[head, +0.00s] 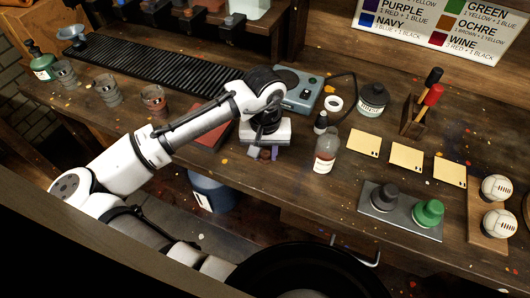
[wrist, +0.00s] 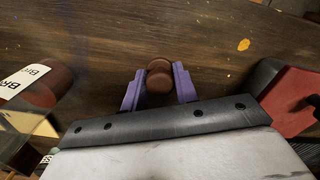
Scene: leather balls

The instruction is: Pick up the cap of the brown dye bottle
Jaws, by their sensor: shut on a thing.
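My gripper (wrist: 159,87) has its two purple fingers closed on the brown cap (wrist: 159,80), one finger on each side. The cap shows as two stacked rounded brown parts in the wrist view. In the head view my gripper (head: 264,155) is low over the front of the bench, with the dark brown cap (head: 265,155) between its fingers. The brown dye bottle (head: 325,150) stands upright to the right of my gripper, apart from it, with no cap seen on it. It also shows at the left of the wrist view (wrist: 38,90), with a label starting "BR".
A red book (head: 209,134) lies left of my gripper, and a blue-grey device (head: 299,90) is behind it. Yellow cards (head: 363,143) and a tray (head: 380,212) with dark and green caps lie to the right.

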